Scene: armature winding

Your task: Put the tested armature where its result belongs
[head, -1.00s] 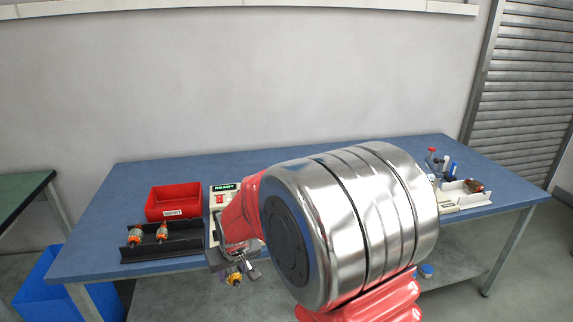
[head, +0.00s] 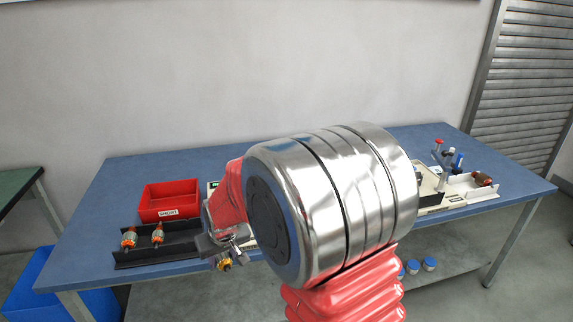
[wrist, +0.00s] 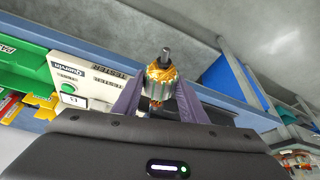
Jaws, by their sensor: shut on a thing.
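My gripper (wrist: 160,106) is shut on an armature (wrist: 161,78), which has a grey core, orange-yellow windings and a dark shaft end pointing away from the jaws. In the head view the gripper (head: 226,252) is held in front of the bench's front edge, and only part of the armature (head: 224,264) shows. The cream tester (wrist: 88,74) has a green round button and a small display that I cannot read surely. A green bin (wrist: 20,66) with a label starting "PA" shows at the wrist view's left edge. A red bin (head: 170,202), labelled apparently "SHORT", stands on the bench.
A black rack (head: 155,256) with two armatures lies before the red bin. A blue bin (head: 40,275) stands on the floor at left; another view of blue shows at wrist right (wrist: 246,75). A white tray (head: 470,190) sits at bench right. My arm hides the bench's middle.

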